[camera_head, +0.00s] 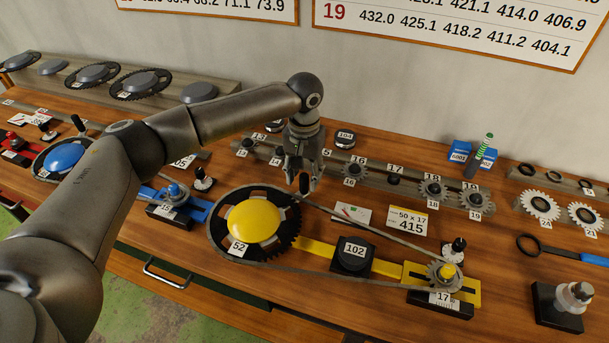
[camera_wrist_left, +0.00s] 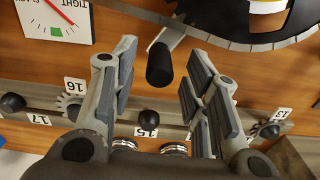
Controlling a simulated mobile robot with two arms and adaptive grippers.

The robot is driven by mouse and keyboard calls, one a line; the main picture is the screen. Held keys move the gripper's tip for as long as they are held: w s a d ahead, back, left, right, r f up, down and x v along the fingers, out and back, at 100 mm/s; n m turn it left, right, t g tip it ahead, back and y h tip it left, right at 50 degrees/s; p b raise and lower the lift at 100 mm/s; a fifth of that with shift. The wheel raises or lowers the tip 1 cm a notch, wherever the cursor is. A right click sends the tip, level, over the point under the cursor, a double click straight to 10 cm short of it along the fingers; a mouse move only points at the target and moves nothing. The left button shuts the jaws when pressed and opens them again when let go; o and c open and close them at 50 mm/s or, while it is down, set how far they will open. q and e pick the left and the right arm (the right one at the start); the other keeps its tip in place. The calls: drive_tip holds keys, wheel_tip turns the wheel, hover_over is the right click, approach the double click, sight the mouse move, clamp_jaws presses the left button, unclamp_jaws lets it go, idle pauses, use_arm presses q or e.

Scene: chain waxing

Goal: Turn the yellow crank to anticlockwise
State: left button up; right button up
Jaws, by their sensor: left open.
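The yellow crank (camera_head: 254,222) is a yellow disc on a dark toothed chainring labelled 52, left of centre in the head view. Part of its ring (camera_wrist_left: 275,38) shows at the top right of the left wrist view. Its black handle knob (camera_wrist_left: 160,64) stands at the end of a grey arm. My left gripper (camera_head: 302,176) points down over the ring's upper right edge. In the left wrist view its fingers (camera_wrist_left: 160,78) are open, one on each side of the knob, with gaps showing. My right gripper is not in view.
A chain (camera_head: 340,216) runs from the ring to a small sprocket labelled 17 (camera_head: 443,274). A black block labelled 102 (camera_head: 352,255) stands between them. Behind is a rail with several small sprockets (camera_head: 432,188). A blue crank (camera_head: 65,157) sits left, partly behind my arm.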

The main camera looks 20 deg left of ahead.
use_arm(q)
drive_tip(key=shift+s+f, duration=0.1)
drive_tip(key=shift+f, duration=0.85)
drive_tip(key=shift+c, duration=1.3)
drive_tip(key=c, duration=0.5)
clamp_jaws()
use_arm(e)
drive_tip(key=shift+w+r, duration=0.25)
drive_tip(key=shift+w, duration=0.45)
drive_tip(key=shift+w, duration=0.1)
